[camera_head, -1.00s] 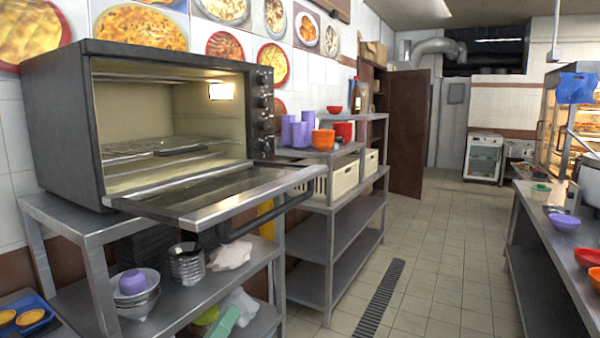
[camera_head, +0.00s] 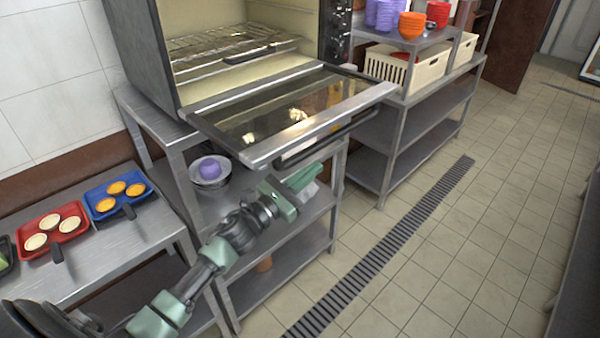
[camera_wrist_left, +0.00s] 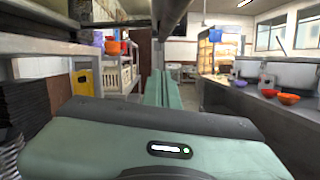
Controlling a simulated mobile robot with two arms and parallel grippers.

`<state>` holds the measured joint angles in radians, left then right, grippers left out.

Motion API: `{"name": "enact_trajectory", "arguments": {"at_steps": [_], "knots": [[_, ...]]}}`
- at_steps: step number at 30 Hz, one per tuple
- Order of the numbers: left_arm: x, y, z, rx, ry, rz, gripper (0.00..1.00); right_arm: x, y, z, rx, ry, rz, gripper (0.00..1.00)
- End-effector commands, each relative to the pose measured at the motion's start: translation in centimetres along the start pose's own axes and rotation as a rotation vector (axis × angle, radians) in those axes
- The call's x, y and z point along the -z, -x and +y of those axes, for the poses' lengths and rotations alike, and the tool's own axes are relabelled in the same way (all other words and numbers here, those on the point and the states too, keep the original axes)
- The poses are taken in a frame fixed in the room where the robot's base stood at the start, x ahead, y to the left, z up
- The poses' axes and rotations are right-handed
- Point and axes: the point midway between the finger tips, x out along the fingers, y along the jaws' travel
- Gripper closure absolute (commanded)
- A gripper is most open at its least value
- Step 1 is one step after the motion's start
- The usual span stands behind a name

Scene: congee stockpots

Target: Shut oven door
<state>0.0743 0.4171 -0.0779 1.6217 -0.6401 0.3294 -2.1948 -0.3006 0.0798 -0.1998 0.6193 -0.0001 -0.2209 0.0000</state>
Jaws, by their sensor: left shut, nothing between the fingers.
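The oven (camera_head: 158,48) stands on a metal shelf unit at the top left of the head view, its inside and wire rack showing. Its glass door (camera_head: 275,112) is folded down flat and sticks out towards the front, with a dark handle (camera_head: 328,143) along its outer edge. My left gripper (camera_head: 308,176) is below the door handle and a little in front of the shelf unit, apart from the door as far as I can tell. Its green fingers lie together in the left wrist view (camera_wrist_left: 159,88), empty. A dark bar, likely the handle, passes overhead there. My right gripper is not in view.
A lower metal table at left holds a red tray (camera_head: 75,229) and a blue tray (camera_head: 101,210) with food. Bowls (camera_head: 210,175) sit on the shelf under the oven. Another shelf unit with cream baskets (camera_head: 430,75) stands to the right. The tiled floor in front is clear.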

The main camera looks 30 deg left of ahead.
Motion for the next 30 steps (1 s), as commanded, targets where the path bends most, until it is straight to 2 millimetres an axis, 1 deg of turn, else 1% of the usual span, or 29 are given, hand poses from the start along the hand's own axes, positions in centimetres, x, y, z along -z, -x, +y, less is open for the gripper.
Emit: {"name": "enact_trajectory", "arguments": {"at_steps": [1,4,5,6,7,12,16,26,30], "knots": [[-0.6,-1.4,0.1,0.0,0.0,-0.002,1.0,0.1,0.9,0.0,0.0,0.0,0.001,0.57],[-0.5,-3.4,0.1,0.0,0.001,-0.002,1.0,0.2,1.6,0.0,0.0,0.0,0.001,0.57],[-0.9,-3.8,0.1,0.0,-0.001,-0.001,1.0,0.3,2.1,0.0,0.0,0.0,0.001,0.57],[-1.9,-3.7,0.1,0.001,-0.001,0.0,1.0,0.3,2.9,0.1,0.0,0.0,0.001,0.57],[-2.3,-3.8,0.1,0.002,0.0,-0.001,1.0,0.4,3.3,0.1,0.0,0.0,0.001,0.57],[-3.7,-4.1,0.0,0.001,0.0,0.0,1.0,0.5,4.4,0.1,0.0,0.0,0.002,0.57],[-4.0,-4.2,0.0,0.001,0.0,0.0,1.0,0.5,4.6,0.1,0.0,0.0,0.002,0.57],[-3.9,-4.2,0.0,0.001,0.001,0.0,1.0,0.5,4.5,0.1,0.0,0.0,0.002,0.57],[-4.2,-4.5,0.1,-0.002,0.012,-0.001,1.0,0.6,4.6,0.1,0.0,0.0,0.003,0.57]]}}
